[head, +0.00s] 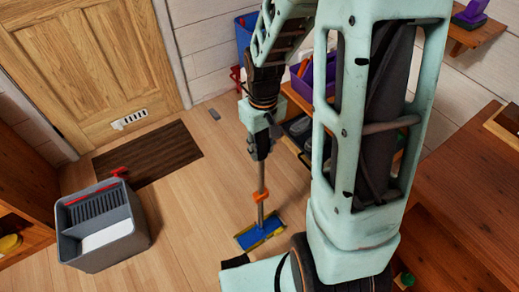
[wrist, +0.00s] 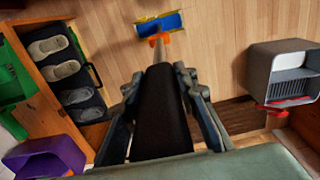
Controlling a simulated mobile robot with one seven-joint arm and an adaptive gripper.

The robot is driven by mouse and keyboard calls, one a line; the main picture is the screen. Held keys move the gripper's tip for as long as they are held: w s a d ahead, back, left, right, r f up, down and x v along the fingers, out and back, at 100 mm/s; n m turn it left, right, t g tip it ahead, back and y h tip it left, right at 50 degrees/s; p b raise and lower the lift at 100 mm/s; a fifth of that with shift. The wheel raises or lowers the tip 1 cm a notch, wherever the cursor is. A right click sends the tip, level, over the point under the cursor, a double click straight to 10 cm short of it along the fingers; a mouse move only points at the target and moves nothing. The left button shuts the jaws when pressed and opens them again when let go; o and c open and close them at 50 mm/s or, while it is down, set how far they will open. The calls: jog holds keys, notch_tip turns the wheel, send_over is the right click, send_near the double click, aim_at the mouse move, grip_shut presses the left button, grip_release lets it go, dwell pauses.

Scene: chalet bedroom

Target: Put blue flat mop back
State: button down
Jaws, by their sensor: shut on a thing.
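The blue flat mop (head: 262,236) has a blue head with yellow edges, a thin grey pole and an orange clip. Its head is low over or on the wooden floor; I cannot tell if it touches. It also shows at the top of the wrist view (wrist: 160,24). My gripper (head: 260,150) points down and is shut on the mop's handle. In the wrist view the dark handle lies between the two fingers. The mop stands nearly upright in the head view. The upper end of the handle is hidden by my arm.
A grey bucket with a wringer (head: 105,242) stands left on the floor, beside a dark doormat (head: 147,160) and wooden door (head: 90,60). A shoe drawer (wrist: 97,78) and a purple bin (wrist: 45,155) are near my gripper. Open floor lies between bucket and mop.

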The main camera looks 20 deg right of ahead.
jog(key=shift+w+f, duration=0.1)
jog(key=shift+f, duration=0.05)
jog(key=shift+s+f+b, duration=0.2)
jog(key=shift+f+b, duration=0.2)
jog(key=shift+f, duration=0.25)
jog(key=c, duration=1.5)
grip_release()
jog(key=shift+f, duration=0.1)
jog(key=shift+c, duration=0.2)
notch_tip(320, 180, up, 14)
jog(key=p, duration=0.4)
jog(key=shift+w+f, duration=0.15)
jog(key=shift+f, duration=0.05)
